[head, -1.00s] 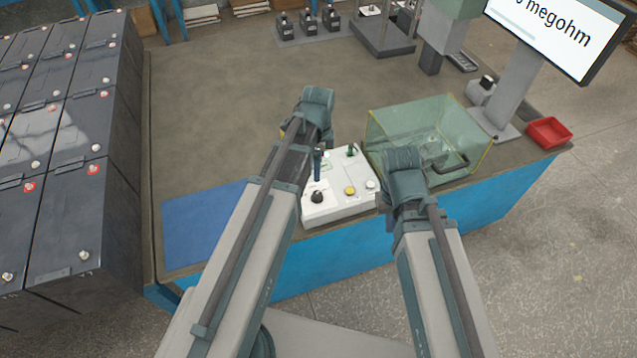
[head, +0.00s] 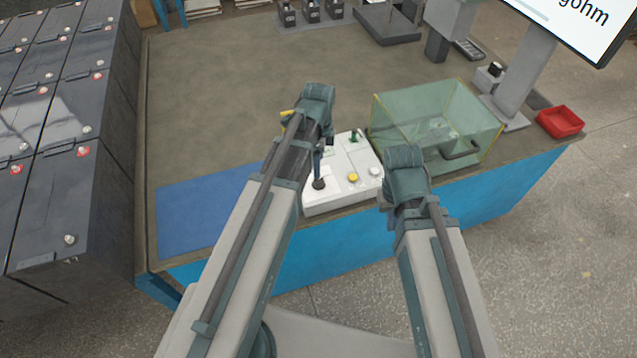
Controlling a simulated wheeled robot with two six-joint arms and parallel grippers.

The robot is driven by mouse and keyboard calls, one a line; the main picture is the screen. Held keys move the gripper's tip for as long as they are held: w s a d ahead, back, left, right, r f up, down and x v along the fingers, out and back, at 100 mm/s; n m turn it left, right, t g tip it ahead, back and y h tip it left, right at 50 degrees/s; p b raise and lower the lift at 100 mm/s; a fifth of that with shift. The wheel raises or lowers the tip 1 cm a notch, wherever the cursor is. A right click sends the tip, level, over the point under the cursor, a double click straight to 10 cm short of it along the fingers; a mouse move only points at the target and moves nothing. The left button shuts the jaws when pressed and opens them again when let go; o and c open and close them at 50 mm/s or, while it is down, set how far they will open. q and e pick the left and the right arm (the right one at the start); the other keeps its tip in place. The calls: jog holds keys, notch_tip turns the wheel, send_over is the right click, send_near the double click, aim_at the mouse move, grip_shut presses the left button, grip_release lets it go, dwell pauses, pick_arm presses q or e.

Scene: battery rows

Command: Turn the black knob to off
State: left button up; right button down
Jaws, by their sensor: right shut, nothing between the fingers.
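A black knob (head: 319,184) stands on the front left of a white control box (head: 335,201). The box also has a yellow button, a pale button and a green-topped part. My left arm reaches across the box's left side and covers part of it. My right gripper (head: 388,204) is just right of the box's front right corner, apart from the knob. It is shut and empty, and mostly hidden by its own wrist. The direction the knob points is too small to tell.
A clear greenish case (head: 437,119) stands close to the right of the box. A blue mat (head: 205,212) lies left of it. A red tray (head: 560,121) is at the bench's right end. Dark batteries (head: 50,217) stand at far left. The middle of the bench (head: 220,90) is clear.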

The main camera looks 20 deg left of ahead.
aim_at(319, 182)
pick_arm(q)
notch_tip(319, 182, down, 7)
jog(key=b, duration=0.6)
jog(key=shift+f, duration=0.15)
grip_shut()
